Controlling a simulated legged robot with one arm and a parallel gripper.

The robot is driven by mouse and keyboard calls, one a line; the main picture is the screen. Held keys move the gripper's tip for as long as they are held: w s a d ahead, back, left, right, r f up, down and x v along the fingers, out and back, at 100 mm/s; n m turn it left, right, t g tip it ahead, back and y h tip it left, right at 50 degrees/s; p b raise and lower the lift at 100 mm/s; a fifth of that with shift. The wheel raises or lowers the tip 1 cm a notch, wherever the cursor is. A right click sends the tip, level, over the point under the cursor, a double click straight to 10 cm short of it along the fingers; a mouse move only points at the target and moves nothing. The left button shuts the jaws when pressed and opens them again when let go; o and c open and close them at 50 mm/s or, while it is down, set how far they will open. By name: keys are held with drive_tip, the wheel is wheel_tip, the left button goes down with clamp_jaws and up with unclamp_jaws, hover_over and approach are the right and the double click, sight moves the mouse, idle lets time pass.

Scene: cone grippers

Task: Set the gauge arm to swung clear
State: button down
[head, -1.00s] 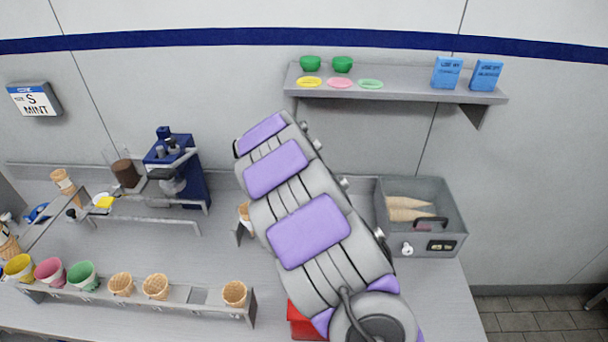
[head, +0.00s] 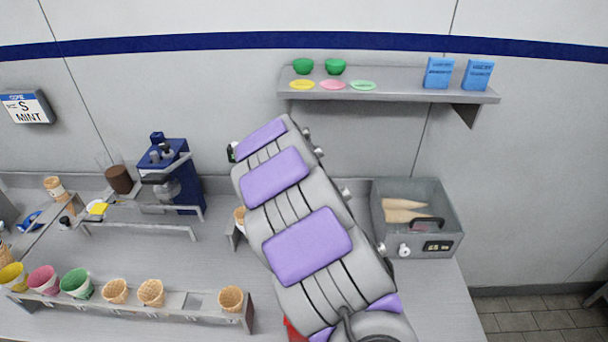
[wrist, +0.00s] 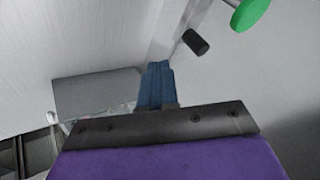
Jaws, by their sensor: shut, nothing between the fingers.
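My gripper's blue fingers (wrist: 157,72) are shut and empty in the wrist view, beyond a dark plate and purple housing. Just beyond and right of them is a pale grey bar, likely the gauge arm (wrist: 182,25), with a black cylindrical knob (wrist: 196,42) beside it. A green disc (wrist: 251,13) on a thin rod is at the upper right. The knob looks apart from the fingers; whether they touch the bar I cannot tell. In the head view my arm hides the gripper and most of the spot it works at. A small dark piece shows at my arm's upper left edge (head: 232,152).
A blue machine (head: 172,175) stands left of my arm. A rack (head: 190,302) of cones and coloured cups runs along the front. A grey bin (head: 450,220) with cones is at right, under a wall shelf (head: 390,91). A red object is partly hidden below my arm.

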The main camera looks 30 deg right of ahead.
drive_tip(key=s+a+r+n+g+y+p, duration=0.1)
drive_tip(key=s+a+r+n+p, duration=0.15)
drive_tip(key=s+a+r, duration=0.8)
drive_tip(key=s+a+f+n+g+y, duration=0.1)
drive_tip(key=s+a+n, duration=0.4)
drive_tip(key=s, duration=0.5)
drive_tip(key=s+a+f+n+g+y, duration=0.1)
drive_tip(key=s+a+n+g+y, duration=0.1)
drive_tip(key=s+a+n, duration=0.4)
drive_tip(key=s+a+f+n+g+y, duration=0.1)
drive_tip(key=s+a+n, duration=0.5)
drive_tip(key=s, duration=1)
drive_tip(key=shift+s+a+g+y, duration=0.15)
drive_tip(key=shift+a+g+y, duration=0.15)
drive_tip(key=shift+g+y, duration=0.25)
drive_tip(key=shift+a, duration=0.1)
